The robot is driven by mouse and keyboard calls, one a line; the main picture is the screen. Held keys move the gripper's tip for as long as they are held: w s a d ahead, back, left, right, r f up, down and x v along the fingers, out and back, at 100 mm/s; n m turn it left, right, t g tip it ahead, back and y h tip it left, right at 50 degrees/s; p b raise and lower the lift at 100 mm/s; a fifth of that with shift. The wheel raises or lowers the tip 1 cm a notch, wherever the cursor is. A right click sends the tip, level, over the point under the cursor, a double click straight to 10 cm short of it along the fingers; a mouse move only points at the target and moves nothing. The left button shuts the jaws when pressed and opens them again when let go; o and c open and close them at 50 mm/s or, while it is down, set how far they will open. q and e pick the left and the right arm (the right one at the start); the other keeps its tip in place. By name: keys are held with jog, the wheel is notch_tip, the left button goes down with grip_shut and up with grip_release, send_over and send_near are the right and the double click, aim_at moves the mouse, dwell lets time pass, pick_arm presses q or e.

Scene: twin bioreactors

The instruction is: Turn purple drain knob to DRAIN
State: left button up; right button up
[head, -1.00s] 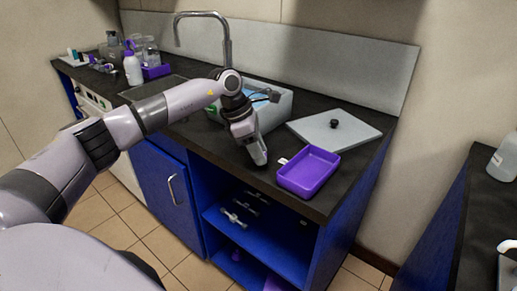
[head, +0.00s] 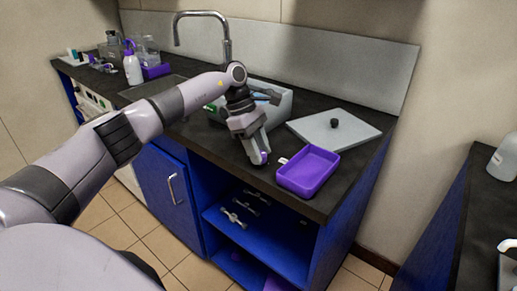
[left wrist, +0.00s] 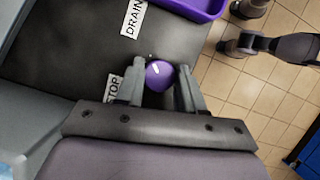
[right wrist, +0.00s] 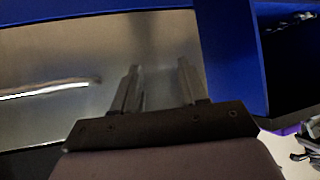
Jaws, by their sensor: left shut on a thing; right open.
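The purple knob (left wrist: 159,76) sits on the dark counter between the two fingers of my left gripper (left wrist: 158,88). A small white mark shows on the knob. A STOP label (left wrist: 113,88) lies beside the left finger, partly hidden by it. A DRAIN label (left wrist: 133,18) lies farther out, near the purple tray. In the head view my left gripper (head: 257,158) points down at the counter's front edge, with a bit of the purple knob (head: 264,157) showing at its tips. My right gripper (right wrist: 158,85) is open and empty, seen only in its wrist view.
The purple tray (head: 308,171) stands just right of the left gripper. A grey lid with a black knob (head: 334,130) lies behind it. A grey basin (head: 279,107) stands behind the gripper. Blue cabinets with an open shelf (head: 262,235) are below. A metallic panel (right wrist: 60,65) faces the right gripper.

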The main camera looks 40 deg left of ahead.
pick_arm(q)
jog(key=o, duration=1)
jog(key=shift+o, duration=0.2)
jog(key=v, duration=0.7)
jog(key=shift+s, duration=0.1)
